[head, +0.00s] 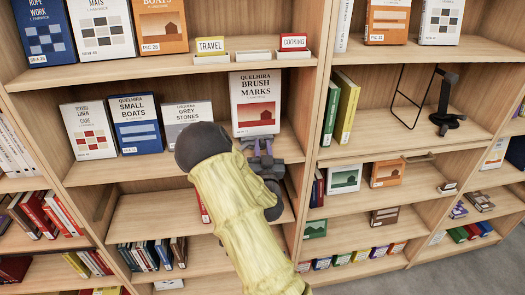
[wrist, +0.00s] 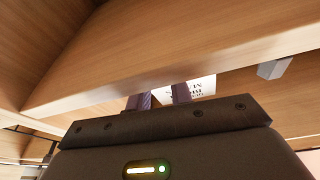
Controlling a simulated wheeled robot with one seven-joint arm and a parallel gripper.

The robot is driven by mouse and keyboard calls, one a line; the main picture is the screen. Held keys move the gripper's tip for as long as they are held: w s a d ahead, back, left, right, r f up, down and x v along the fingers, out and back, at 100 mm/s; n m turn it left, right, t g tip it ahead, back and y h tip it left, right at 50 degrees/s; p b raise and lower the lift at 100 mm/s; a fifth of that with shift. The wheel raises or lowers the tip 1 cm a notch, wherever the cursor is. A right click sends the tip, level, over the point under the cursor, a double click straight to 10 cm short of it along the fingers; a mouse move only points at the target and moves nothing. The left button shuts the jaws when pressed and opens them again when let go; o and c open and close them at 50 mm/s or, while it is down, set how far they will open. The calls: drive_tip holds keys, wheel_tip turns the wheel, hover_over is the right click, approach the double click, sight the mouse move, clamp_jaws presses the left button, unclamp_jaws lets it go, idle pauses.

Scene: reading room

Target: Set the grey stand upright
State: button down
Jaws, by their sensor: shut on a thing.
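My gripper (head: 260,147) is at the front edge of the middle shelf, just below the white Brush Marks book (head: 255,103). Its two purple-grey fingers also show in the wrist view (wrist: 161,99), close together with part of the book behind them. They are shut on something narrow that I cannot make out. A dark stand (head: 446,103) with a round base stands upright on the shelf at right, beside a thin black wire frame (head: 408,98). My gripper is well away from both. I cannot tell whether either one is the grey stand or whether that is what my fingers hold.
Small Boats (head: 136,123) and Grey Stones (head: 187,113) stand to the left, the latter partly behind my arm. A wooden shelf edge (wrist: 180,70) runs close above my gripper in the wrist view. An upright divider (head: 318,110) separates the right bay.

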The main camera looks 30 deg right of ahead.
drive_tip(key=c, duration=1.3)
unclamp_jaws()
drive_tip(key=shift+o, duration=0.2)
drive_tip(key=shift+s, duration=0.1)
